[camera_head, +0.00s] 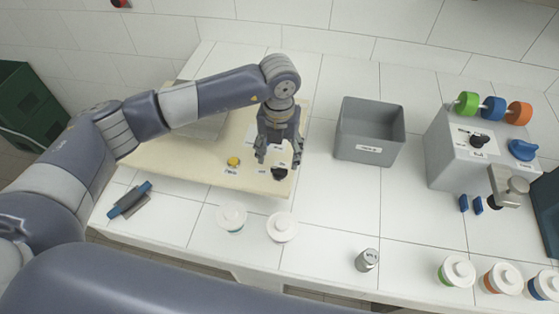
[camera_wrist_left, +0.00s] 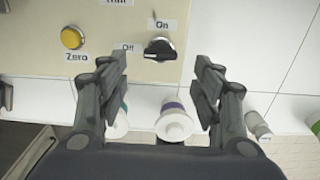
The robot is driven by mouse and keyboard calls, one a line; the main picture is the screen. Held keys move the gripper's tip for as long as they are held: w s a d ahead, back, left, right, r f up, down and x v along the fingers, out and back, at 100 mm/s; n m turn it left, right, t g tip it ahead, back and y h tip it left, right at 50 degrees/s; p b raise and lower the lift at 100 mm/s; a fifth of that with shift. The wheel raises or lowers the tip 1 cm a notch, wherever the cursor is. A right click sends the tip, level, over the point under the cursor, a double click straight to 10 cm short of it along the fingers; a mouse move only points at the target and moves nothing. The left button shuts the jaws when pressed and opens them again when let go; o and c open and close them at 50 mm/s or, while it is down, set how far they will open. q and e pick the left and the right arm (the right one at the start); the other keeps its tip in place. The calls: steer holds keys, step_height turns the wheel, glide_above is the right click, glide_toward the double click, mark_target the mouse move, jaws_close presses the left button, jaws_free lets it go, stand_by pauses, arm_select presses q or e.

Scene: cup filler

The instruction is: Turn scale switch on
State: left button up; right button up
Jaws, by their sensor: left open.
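The scale switch is a black rotary knob (camera_wrist_left: 160,49) on a beige scale panel (camera_wrist_left: 110,14), with an "On" label above it and an "Off" label to its left. In the head view the knob (camera_head: 279,173) is at the panel's front right corner. My left gripper (camera_head: 277,160) hangs just above and behind the knob. In the left wrist view its two fingers (camera_wrist_left: 163,70) are spread, with the knob in the gap between them and nothing held. The knob's pointer direction is hard to tell. My right gripper is not in view.
A yellow Zero button (camera_head: 233,162) is left of the knob. White lidded cups (camera_head: 231,217) stand in front of the scale. A grey bin (camera_head: 368,132) is to the right, a filler machine (camera_head: 470,150) farther right. A metal weight (camera_head: 367,260) stands near the front edge.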

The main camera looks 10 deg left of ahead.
mark_target(279, 169)
arm_select(q)
step_height(279, 169, down, 3)
steer(key=shift+f+p, duration=0.1)
steer(key=shift+p, duration=0.4)
step_height(279, 169, down, 3)
steer(key=shift+w+r+p, duration=0.1)
steer(key=shift+w+p, duration=0.05)
steer(key=shift+p, duration=0.15)
steer(key=shift+c, duration=0.8)
steer(key=c, duration=0.9)
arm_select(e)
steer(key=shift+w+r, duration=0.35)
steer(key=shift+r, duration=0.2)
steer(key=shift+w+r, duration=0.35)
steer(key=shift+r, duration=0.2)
